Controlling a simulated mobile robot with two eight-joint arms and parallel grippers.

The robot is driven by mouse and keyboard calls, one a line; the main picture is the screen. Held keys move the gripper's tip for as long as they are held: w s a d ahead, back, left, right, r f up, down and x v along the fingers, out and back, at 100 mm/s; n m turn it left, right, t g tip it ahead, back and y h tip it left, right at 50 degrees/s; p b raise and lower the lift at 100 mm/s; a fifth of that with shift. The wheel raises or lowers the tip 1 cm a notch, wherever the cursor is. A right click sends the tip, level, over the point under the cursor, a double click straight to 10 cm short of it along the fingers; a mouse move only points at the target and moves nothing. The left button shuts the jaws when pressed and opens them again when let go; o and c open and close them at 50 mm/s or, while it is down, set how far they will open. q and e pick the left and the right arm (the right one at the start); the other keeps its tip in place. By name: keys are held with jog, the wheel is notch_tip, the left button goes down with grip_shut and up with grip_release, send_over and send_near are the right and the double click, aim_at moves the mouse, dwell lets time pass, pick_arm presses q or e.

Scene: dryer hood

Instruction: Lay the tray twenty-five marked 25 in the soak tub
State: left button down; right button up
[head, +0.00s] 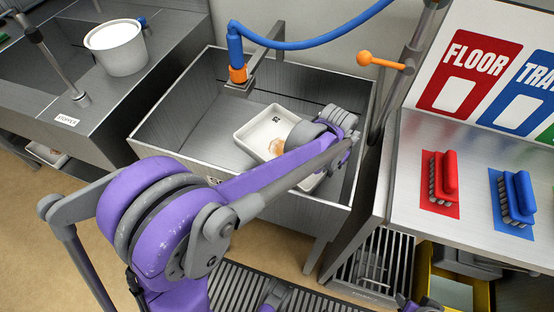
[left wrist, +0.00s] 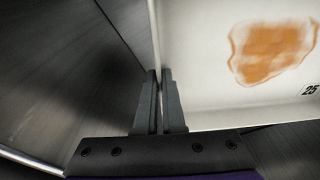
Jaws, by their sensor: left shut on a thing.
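The tray twenty-five (head: 250,130) is white and shallow, with a small black mark and a brown stain inside. It is within the steel tub (head: 185,158), below the rim as seen in the head view. My left gripper (head: 291,143) reaches over the tub from the right end of my arm, and my arm hides part of the tray. In the left wrist view the left gripper (left wrist: 161,98) is shut on the tray's thin wall; the 25 label (left wrist: 311,90) shows there. I cannot tell whether the tray touches the tub floor.
A blue hose with an orange nozzle (head: 238,74) hangs over the tub's back. A white bucket (head: 120,50) stands on the left counter. Red (head: 441,181) and blue (head: 514,197) brushes lie on the right counter. An orange-knobbed lever (head: 384,61) sticks out at the right.

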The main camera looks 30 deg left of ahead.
pick_arm(q)
jog(key=shift+s+f, duration=0.1)
jog(key=shift+f, duration=0.3)
notch_tip(320, 180, down, 9)
jog(key=shift+f+b, duration=0.15)
jog(key=shift+b, duration=0.95)
jog(key=c, duration=1.4)
grip_release()
jog(key=shift+f, duration=0.1)
jog(key=shift+c, duration=0.2)
jog(key=o, duration=0.4)
